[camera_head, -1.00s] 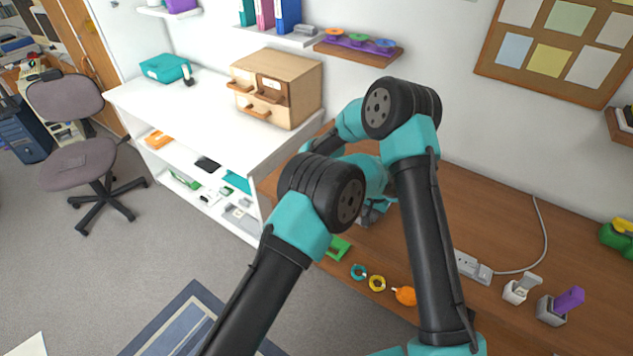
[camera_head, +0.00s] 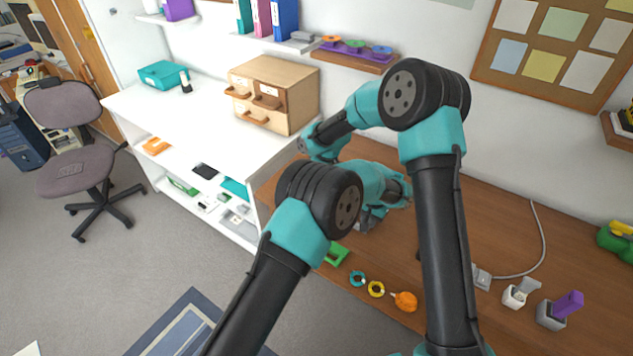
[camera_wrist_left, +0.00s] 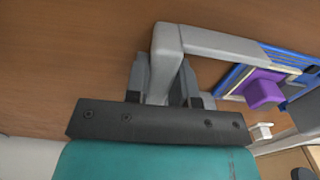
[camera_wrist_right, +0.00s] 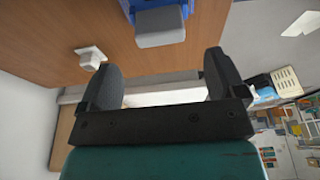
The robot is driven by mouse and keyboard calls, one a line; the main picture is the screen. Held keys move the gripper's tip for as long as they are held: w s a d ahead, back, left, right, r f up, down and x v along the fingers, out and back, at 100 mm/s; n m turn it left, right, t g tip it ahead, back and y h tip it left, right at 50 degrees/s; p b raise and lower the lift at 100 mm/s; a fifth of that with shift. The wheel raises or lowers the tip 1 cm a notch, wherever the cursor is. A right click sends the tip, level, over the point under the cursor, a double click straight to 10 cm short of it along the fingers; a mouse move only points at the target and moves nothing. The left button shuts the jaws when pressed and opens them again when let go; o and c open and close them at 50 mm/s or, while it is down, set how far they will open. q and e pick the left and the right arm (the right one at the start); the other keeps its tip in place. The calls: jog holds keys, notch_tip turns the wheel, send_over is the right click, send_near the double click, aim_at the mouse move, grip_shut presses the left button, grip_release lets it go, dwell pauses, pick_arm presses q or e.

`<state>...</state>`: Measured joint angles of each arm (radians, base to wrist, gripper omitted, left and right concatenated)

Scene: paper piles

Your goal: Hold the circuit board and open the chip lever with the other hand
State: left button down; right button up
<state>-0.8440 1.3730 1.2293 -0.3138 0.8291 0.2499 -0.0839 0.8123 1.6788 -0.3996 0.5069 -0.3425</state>
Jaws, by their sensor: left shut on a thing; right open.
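In the left wrist view my left gripper (camera_wrist_left: 165,76) is shut on a grey angled bar (camera_wrist_left: 205,43). The bar reaches right to a blue circuit board (camera_wrist_left: 292,58), with a purple block (camera_wrist_left: 264,90) on it. In the right wrist view my right gripper (camera_wrist_right: 160,64) is open and empty. Ahead of it is a blue thing (camera_wrist_right: 140,5) with a grey block (camera_wrist_right: 160,27), cut off by the top edge. I cannot tell whether the lever shows. In the head view my arms hide the board and most of both grippers.
The brown desk (camera_head: 490,235) carries an orange item (camera_head: 404,301), yellow (camera_head: 376,289) and teal (camera_head: 357,279) rings, a green piece (camera_head: 337,253), and a purple item in a grey holder (camera_head: 552,316). A wooden drawer box (camera_head: 290,108) stands on the white shelf unit (camera_head: 170,108).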

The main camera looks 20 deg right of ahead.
jog(key=shift+v, duration=1.75)
jog(key=shift+t+y, duration=0.5)
jog(key=shift+t, duration=0.1)
notch_tip(320, 180, down, 4)
jog(key=shift+w+a+f, duration=0.1)
jog(key=shift+w, duration=0.05)
jog(key=shift+f, duration=0.1)
jog(key=shift+x, duration=3.65)
jog(key=c, duration=0.9)
